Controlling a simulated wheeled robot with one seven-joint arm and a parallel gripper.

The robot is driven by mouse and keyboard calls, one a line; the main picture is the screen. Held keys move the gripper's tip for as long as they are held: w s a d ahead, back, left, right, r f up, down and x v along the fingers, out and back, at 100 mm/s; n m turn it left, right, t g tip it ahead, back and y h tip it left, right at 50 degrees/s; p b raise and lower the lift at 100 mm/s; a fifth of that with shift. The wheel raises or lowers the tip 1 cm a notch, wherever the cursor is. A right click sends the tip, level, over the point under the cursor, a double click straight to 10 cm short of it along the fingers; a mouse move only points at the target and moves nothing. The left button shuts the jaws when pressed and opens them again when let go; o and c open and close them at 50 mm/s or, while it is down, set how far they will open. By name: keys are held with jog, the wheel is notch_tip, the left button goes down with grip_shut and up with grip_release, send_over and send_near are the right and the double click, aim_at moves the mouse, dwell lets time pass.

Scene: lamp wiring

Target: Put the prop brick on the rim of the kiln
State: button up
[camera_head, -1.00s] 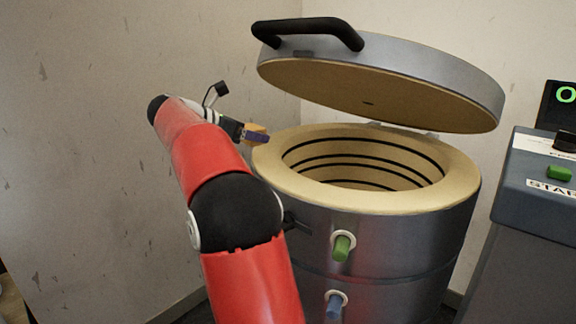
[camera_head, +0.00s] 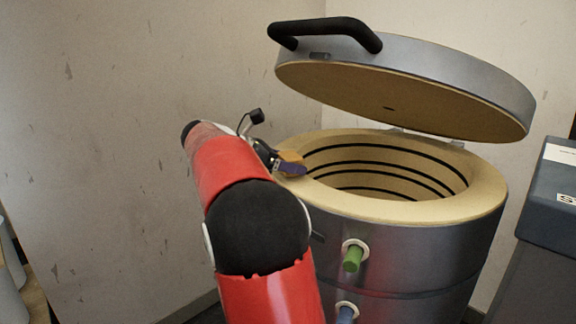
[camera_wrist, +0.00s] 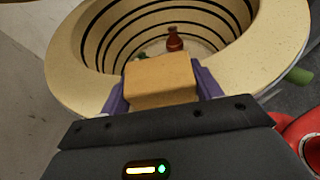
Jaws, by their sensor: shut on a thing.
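The prop brick (camera_wrist: 160,80) is a tan block held between the purple fingers of my gripper (camera_wrist: 165,92). In the head view the brick (camera_head: 290,157) shows partly behind my gripper (camera_head: 290,168), at the left side of the kiln's rim. The kiln (camera_head: 400,250) is a round metal drum with a wide cream rim (camera_head: 420,212) and dark rings inside its open chamber. In the wrist view the brick is over the near side of the rim (camera_wrist: 75,85) and the chamber opening. I cannot tell whether it touches the rim.
The kiln lid (camera_head: 400,85), with a black handle (camera_head: 325,30), is raised and tilted over the kiln. A red-brown vase-like object (camera_wrist: 174,40) stands inside the chamber. Green (camera_head: 352,258) and blue (camera_head: 345,314) plugs stick out of the front. A grey control box (camera_head: 550,200) is at the right.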

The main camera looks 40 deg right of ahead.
jog(key=shift+f, duration=0.25)
jog(key=shift+f, duration=0.15)
jog(key=o, duration=1)
jog(key=shift+r, duration=0.25)
jog(key=v, duration=1.2)
